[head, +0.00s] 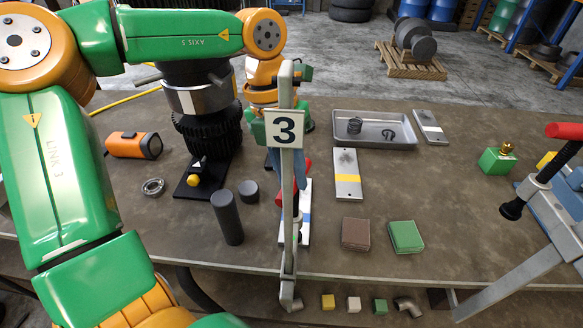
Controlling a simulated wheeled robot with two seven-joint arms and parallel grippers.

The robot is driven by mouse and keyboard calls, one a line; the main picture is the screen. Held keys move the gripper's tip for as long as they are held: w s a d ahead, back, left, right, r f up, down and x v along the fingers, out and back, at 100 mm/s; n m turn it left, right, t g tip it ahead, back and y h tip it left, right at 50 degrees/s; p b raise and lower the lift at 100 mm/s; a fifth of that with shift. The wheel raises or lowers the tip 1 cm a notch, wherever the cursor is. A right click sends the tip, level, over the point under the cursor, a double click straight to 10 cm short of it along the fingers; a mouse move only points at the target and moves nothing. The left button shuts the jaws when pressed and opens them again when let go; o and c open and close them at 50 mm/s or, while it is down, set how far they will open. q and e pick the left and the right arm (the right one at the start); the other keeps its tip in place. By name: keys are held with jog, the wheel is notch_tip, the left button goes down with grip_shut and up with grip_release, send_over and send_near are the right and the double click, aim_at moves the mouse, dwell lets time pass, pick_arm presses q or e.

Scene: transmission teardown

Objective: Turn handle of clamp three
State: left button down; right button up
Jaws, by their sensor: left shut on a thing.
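Clamp three shows as a grey upright post (287,222) at the table's front edge, with a white sign (284,129) marked 3. Red handle parts (307,166) show behind and beside the post, by a blue piece. My left arm reaches over from the left and comes down behind the sign. My left gripper (284,160) is at the clamp, shut on its red handle as far as I can tell. The sign and post hide its fingers and most of the grip. My right gripper is not in view.
A dark gear assembly (207,138) stands left of the clamp, near a dark cylinder (227,218) and an orange lamp (133,145). A metal tray (360,140) lies behind to the right. Brown (355,234) and green (405,237) blocks lie right. Another red-handled clamp (540,182) stands far right.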

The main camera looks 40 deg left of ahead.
pick_arm(q)
jog(key=shift+m, duration=0.5)
jog(key=c, duration=0.7)
grip_release()
jog(key=r, duration=0.2)
jog(key=a+r, duration=0.1)
jog(key=r, duration=0.4)
jog(key=shift+s+a, duration=0.15)
